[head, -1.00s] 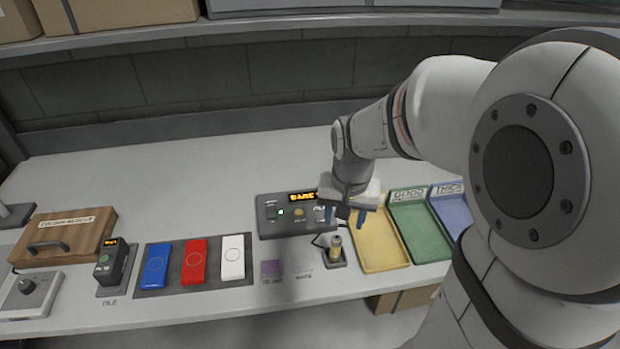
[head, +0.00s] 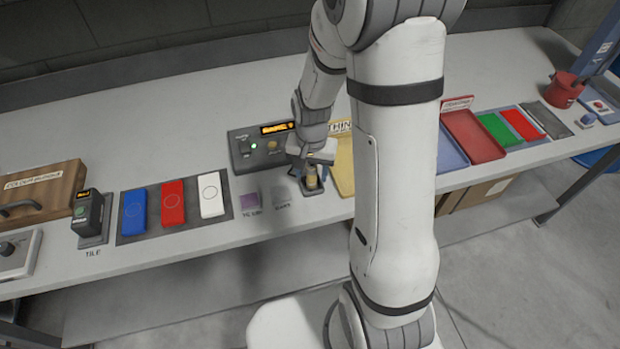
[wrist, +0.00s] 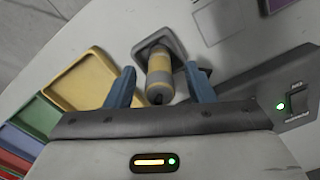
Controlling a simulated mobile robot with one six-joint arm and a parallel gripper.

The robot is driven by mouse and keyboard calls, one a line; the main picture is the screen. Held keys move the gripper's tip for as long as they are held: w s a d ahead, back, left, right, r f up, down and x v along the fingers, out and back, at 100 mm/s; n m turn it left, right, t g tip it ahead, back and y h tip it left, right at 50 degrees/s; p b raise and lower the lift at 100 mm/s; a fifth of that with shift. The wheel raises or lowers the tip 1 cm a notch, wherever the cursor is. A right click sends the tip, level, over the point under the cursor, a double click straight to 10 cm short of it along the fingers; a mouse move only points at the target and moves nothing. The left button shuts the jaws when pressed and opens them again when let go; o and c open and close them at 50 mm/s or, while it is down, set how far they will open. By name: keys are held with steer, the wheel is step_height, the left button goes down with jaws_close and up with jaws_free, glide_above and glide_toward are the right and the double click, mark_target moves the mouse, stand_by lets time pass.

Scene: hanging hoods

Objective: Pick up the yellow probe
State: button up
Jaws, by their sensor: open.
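The yellow probe (wrist: 159,79), a short cylinder with a yellow band and grey parts, stands in a small dark holder (wrist: 150,45) on the bench. In the head view the probe (head: 312,178) is partly covered by my gripper (head: 312,165), which is at its top. In the wrist view my gripper (wrist: 163,88) is open, with one blue finger on each side of the probe. The probe lies between the fingers, with a gap visible on both sides.
A grey control box (head: 250,148) with a lit display stands just behind the holder. A yellow tray (wrist: 82,80) is close beside it. Blue (head: 134,210), red (head: 173,203) and white (head: 211,195) tiles lie to the left. A red tray (head: 473,137) is to the right.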

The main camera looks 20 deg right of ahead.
steer(key=shift+f, duration=0.2)
steer(key=shift+c, duration=0.6)
jaws_close()
steer(key=shift+r, duration=0.1)
